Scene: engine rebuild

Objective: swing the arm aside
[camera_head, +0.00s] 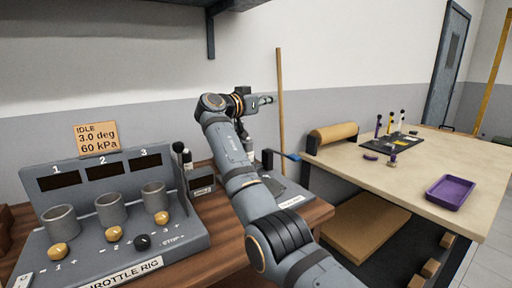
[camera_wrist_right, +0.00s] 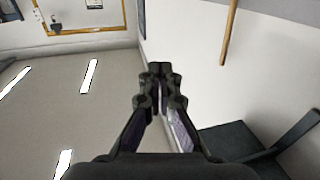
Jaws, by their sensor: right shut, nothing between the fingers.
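My right arm comes in from the bottom of the head view and reaches up across the middle. Its gripper (camera_head: 265,101) points to the right, high in front of the wall and close to the upright wooden pole. In the right wrist view the gripper (camera_wrist_right: 160,78) has its fingertips together with nothing between them. It touches nothing that I can see. My left arm and gripper are not in view.
The throttle rig (camera_head: 190,238) with three cups stands at left. The wooden pole (camera_head: 281,105) stands behind my right arm. A bench (camera_head: 420,170) at right holds a purple tray (camera_head: 452,188), a brown roll (camera_head: 333,133) and a dark tool mat (camera_head: 385,146). A dark shelf (camera_head: 228,5) hangs above.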

